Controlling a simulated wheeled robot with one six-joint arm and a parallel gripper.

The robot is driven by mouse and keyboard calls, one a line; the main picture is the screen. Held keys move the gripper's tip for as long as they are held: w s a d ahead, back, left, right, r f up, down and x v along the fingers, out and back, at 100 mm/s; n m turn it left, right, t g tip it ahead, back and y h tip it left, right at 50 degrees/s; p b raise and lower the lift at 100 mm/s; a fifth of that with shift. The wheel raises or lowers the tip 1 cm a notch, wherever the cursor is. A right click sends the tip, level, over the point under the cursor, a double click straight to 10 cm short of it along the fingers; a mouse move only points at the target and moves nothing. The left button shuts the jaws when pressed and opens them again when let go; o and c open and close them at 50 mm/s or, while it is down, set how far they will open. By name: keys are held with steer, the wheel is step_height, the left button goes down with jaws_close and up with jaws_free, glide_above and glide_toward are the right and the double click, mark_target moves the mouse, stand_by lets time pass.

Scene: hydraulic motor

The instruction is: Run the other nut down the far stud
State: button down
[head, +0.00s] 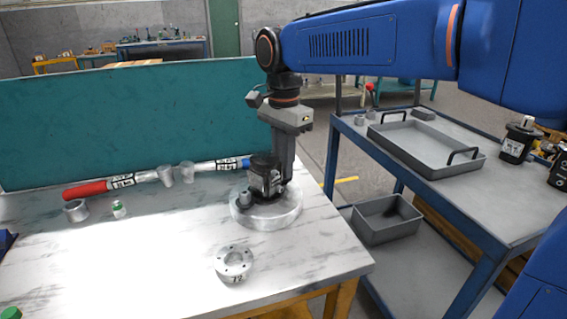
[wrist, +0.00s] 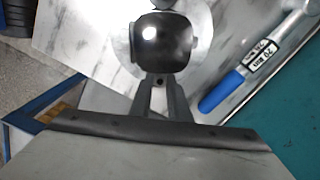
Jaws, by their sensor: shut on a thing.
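The black hydraulic motor (head: 263,177) stands on a round pale metal base (head: 265,213) near the bench's right end. In the wrist view the motor's glossy dark top (wrist: 165,42) lies just beyond the fingertips. My gripper (head: 284,184) points straight down at the motor's right side in the head view. In the wrist view my gripper (wrist: 160,82) has its two fingers close together with a small dark thing between them, which looks like the nut. The far stud and the other nut cannot be made out; the motor and fingers hide them.
A flanged ring (head: 234,262) lies in front of the base. A grey ring (head: 76,211) stands at left. A cart with a tray (head: 425,147) is at right.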

steer(key=m, duration=0.4)
steer(key=c, duration=1.9)
jaws_free()
steer(key=shift+o, duration=0.2)
steer(key=n, duration=0.5)
steer(key=shift+n, duration=0.3)
steer(key=n, duration=0.4)
steer(key=shift+n, duration=0.4)
steer(key=shift+c, duration=0.4)
